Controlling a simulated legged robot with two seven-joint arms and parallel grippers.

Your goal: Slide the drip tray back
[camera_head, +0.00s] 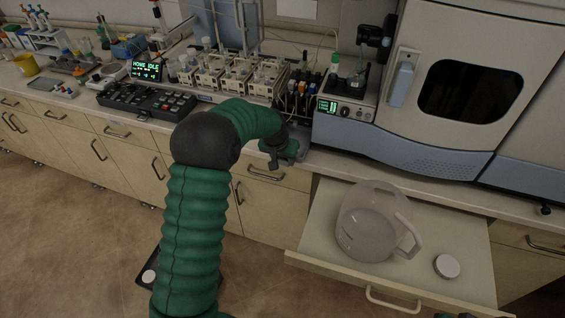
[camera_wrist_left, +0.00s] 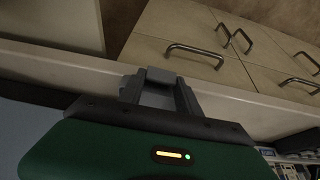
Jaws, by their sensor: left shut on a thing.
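My left arm reaches across the head view to the bench front, where my left gripper (camera_head: 274,157) is at the counter edge below the pump. The drip tray (camera_head: 299,152) shows as a small grey piece at that edge, mostly hidden behind my gripper and arm. In the left wrist view my left gripper (camera_wrist_left: 158,90) has its dark fingers closed around a grey part, which looks like the front of the drip tray (camera_wrist_left: 156,97). How far the tray sticks out cannot be told. My right gripper is not in view.
A pump with coloured parts (camera_head: 303,95) and a green display unit (camera_head: 345,105) stand behind the gripper. A black keypad (camera_head: 148,101) lies left.

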